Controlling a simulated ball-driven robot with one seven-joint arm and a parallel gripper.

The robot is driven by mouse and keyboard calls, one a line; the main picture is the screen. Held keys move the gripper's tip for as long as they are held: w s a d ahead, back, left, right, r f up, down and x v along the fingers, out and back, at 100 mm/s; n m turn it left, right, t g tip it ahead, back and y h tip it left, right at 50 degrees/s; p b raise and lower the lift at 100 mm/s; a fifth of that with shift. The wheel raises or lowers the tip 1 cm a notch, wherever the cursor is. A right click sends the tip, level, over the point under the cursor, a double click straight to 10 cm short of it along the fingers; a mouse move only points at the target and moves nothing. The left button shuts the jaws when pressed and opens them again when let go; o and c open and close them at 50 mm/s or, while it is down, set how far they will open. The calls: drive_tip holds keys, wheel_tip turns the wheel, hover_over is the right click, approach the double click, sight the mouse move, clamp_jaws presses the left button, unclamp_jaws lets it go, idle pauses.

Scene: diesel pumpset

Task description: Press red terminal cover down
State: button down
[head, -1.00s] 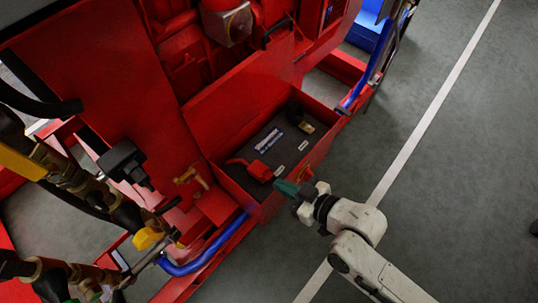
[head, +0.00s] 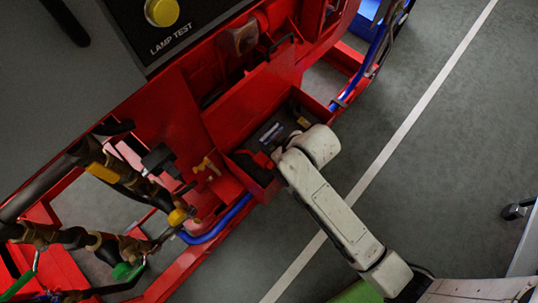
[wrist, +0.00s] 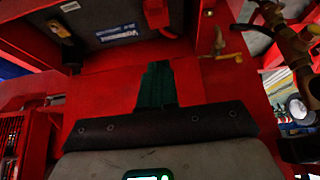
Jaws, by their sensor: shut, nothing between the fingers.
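The red terminal cover (head: 263,160) sits at the left near end of the dark battery (head: 244,159) in an open red box. In the wrist view the red terminal cover (wrist: 156,14) is at the top edge, partly cut off. My gripper (wrist: 157,68) is shut and empty, its dark green fingers pointing towards the battery, just below the cover in the picture. I cannot tell whether they touch anything. In the head view my wrist hides the fingers and part of the box.
The red box wall (wrist: 95,85) lies in front of the battery. A brass valve (head: 207,166), a blue hose (head: 215,229) and pipework are to the left. Grey floor (head: 440,150) is free at the right.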

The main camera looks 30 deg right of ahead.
drive_tip(key=b, duration=0.2)
hover_over(270, 164)
drive_tip(key=w, duration=0.2)
drive_tip(key=f, duration=0.7)
drive_tip(key=shift+s+a+f, duration=0.2)
drive_tip(key=shift+a+f, duration=0.05)
drive_tip(key=shift+a, duration=0.1)
drive_tip(key=shift+s+d+f+b, duration=0.15)
drive_tip(key=shift+s+f, duration=0.1)
drive_tip(key=shift+f, duration=0.3)
drive_tip(key=shift+s+d+f+b, duration=0.15)
drive_tip(key=shift+s+f, duration=0.1)
drive_tip(key=shift+f, duration=0.3)
drive_tip(key=shift+s+f, duration=0.15)
drive_tip(key=shift+f, duration=0.4)
drive_tip(key=shift+s+d+f+t+y+b, duration=0.25)
drive_tip(key=shift+s+f+t+y+b, duration=0.15)
drive_tip(key=shift+s+f+t+b, duration=0.55)
drive_tip(key=shift+s+f+p, duration=0.1)
drive_tip(key=shift+s+p, duration=0.05)
drive_tip(key=shift+p, duration=0.35)
